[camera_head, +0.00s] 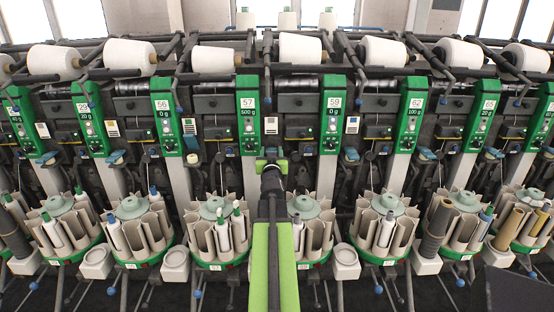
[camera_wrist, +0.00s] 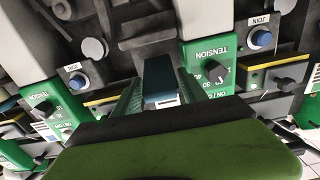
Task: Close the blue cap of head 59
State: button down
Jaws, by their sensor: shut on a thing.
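The green panel marked 59 (camera_head: 333,115) stands right of centre in the head view, with the green panel marked 57 (camera_head: 248,115) to its left. My gripper (camera_head: 271,160) is between these panels, low near the foot of panel 57, and hides what is behind it. In the wrist view, the green fingers of my gripper (camera_wrist: 160,92) are shut on a dark blue cap (camera_wrist: 159,76). The cap shows between them, above a small white patch. The pictures do not settle how far the cap is open.
In the wrist view, a green TENSION panel (camera_wrist: 212,72) with a black knob is close right of the fingers. A blue JOIN button (camera_wrist: 77,81) is to the left. Below panel 59, a carousel of tubes (camera_head: 311,208) stands close to my arm.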

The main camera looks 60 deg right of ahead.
jog(key=shift+f+t+h+b, duration=0.4)
jog(key=shift+f+h+b, duration=0.2)
jog(key=shift+b, duration=0.9)
jog(key=shift+s+b, duration=0.1)
jog(key=shift+b, duration=0.2)
jog(key=shift+h+b, duration=0.3)
jog(key=shift+b, duration=0.1)
jog(key=shift+a, duration=0.15)
jog(key=c, duration=0.9)
grip_release()
jog(key=shift+w, duration=0.2)
jog(key=shift+c, duration=0.2)
jog(key=shift+s+f, duration=0.1)
